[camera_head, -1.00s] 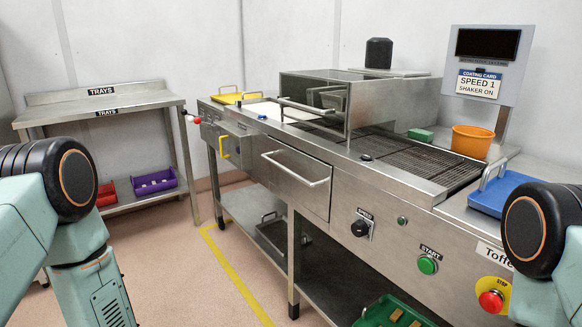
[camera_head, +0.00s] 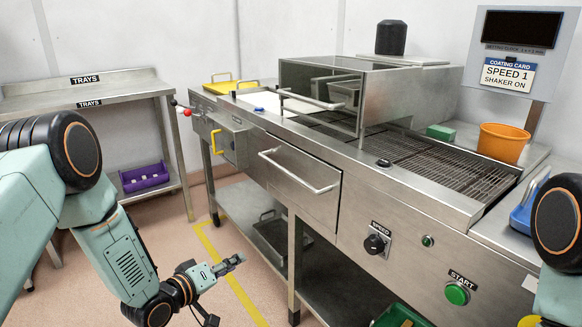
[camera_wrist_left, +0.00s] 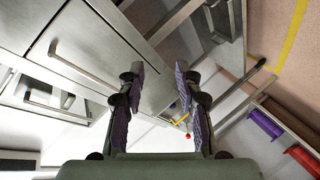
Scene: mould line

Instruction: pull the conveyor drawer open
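The conveyor drawer (camera_head: 302,192) is a flat steel front with a pale bar handle (camera_head: 300,172) in the side of the steel line. It looks shut. My left gripper (camera_head: 238,261) is in front of the line, lower than the handle and to its left, apart from it. In the left wrist view, its two fingers (camera_wrist_left: 163,95) are spread with nothing between them. The drawer front also shows there (camera_wrist_left: 98,48), left of the fingers, with its handle (camera_wrist_left: 72,68). My right gripper is out of view; only part of the right arm shows at the right edge.
A yellow handle (camera_head: 215,142) and a red ball knob (camera_head: 187,112) stick out left of the drawer. A speed knob (camera_head: 375,243) and green start button (camera_head: 457,293) sit to its right. A tray table (camera_head: 95,97) stands at the left.

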